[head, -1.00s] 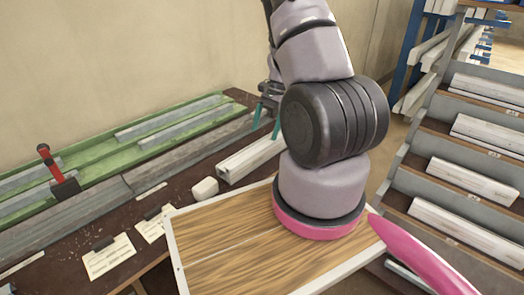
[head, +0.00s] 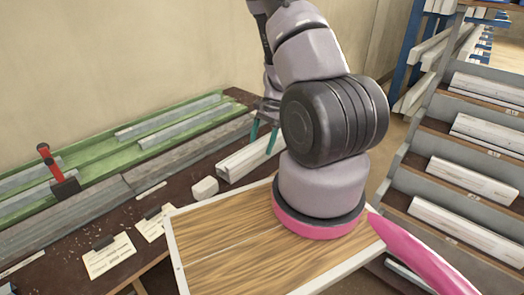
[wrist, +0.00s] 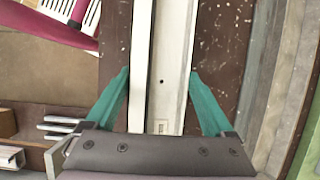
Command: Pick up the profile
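The profile (head: 243,161) is a long white channel lying on the dark brown bench, behind the wooden tray-like top. In the wrist view the profile (wrist: 174,55) runs lengthwise up the middle, with a small dark hole in its floor. My gripper (head: 263,141) is above the profile in the head view, fingers pointing down. In the wrist view my gripper's teal fingers (wrist: 159,73) are spread, one on each side of the profile, with gaps visible. The gripper is open and holds nothing. My arm covers the profile's far right part in the head view.
A small white block (head: 204,187) sits by the profile's near end. A green fixture (head: 88,150) with grey bars and a red-handled clamp (head: 58,175) lie left. A wood-topped board (head: 225,245) is in front. A stepped rack (head: 440,170) stands right.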

